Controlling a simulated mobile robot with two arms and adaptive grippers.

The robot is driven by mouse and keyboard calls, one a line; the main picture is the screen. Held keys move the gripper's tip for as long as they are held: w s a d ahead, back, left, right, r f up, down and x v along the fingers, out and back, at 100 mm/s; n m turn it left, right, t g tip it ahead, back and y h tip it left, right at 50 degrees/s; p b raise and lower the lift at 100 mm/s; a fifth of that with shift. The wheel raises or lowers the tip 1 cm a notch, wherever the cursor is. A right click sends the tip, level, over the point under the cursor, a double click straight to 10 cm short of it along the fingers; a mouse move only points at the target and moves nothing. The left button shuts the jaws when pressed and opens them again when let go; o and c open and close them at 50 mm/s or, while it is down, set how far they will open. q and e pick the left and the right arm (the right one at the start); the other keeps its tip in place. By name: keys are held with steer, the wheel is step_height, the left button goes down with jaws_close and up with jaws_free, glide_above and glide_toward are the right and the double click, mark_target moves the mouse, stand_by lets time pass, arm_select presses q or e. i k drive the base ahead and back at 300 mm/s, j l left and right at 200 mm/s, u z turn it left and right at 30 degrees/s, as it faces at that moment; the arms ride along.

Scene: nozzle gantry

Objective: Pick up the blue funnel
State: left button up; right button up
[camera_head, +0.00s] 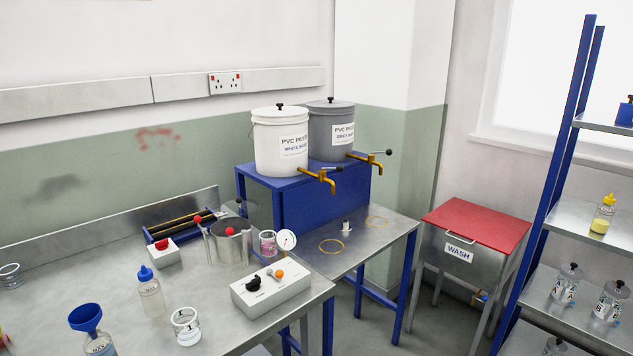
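The blue funnel (86,316) is at the lower left of the head view, near the front of the metal bench. Its wide mouth faces up and looks slightly tilted. It sits in the top of a clear labelled bottle (100,346), which the bottom edge of the picture cuts off. The funnel's stem is hidden in the bottle. Neither of my grippers is in view.
A blue-capped bottle (150,292) and a glass beaker (186,327) stand right of the funnel. A white control box (271,288), red-button box (165,254) and metal pot (229,241) are farther off. Bare metal bench (85,268) lies behind the funnel.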

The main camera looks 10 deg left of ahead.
mark_target(86, 318)
steer(key=u, duration=1.55)
